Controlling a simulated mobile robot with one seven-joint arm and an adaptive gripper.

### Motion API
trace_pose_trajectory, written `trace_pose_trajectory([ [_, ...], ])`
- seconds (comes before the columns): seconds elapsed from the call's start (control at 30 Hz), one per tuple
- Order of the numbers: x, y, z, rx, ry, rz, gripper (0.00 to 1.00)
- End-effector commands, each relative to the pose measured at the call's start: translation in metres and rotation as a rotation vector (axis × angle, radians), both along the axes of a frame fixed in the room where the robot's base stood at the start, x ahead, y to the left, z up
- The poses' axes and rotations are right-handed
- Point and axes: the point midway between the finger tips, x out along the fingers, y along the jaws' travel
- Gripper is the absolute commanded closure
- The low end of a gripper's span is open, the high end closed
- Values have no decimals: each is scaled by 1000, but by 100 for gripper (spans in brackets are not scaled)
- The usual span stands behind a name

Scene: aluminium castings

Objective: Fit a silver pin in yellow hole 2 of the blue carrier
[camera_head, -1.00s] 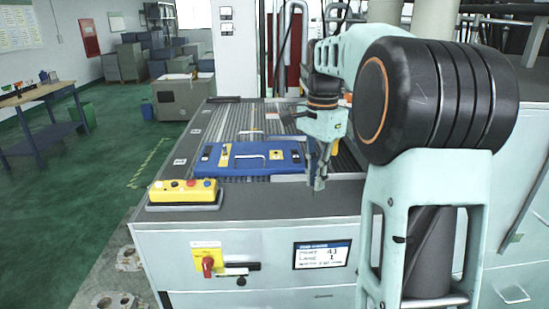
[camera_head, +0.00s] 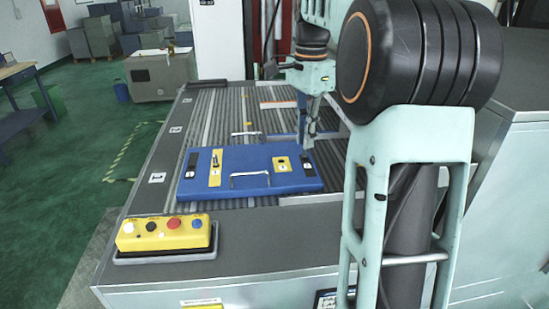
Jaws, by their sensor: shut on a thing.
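The blue carrier (camera_head: 250,165) lies flat on the ribbed bed. It has a yellow plate (camera_head: 216,168) with a dark mark at its left and another yellow plate (camera_head: 282,164) with a dark spot towards its right. The hole numbers are too small to read. My gripper (camera_head: 308,143) points down over the carrier's right end, right of the right-hand yellow plate. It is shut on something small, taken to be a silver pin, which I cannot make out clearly. Whether it touches the carrier cannot be told.
A pale handle (camera_head: 250,181) stands on the carrier's front side. A yellow button box (camera_head: 163,234) sits on the grey front ledge (camera_head: 270,239). The ribbed bed (camera_head: 215,115) behind the carrier is mostly clear, with small strips on it. My arm hides the bed's right side.

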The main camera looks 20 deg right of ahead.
Motion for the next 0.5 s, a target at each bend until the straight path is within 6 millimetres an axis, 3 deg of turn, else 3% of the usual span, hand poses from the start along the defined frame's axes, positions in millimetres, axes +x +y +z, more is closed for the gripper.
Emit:
trace_pose_trajectory([
  [0.17, 5, 0, -2, 1, 1, 1, 100],
  [0.5, 64, 3, -27, 1, 3, 2, 100],
])
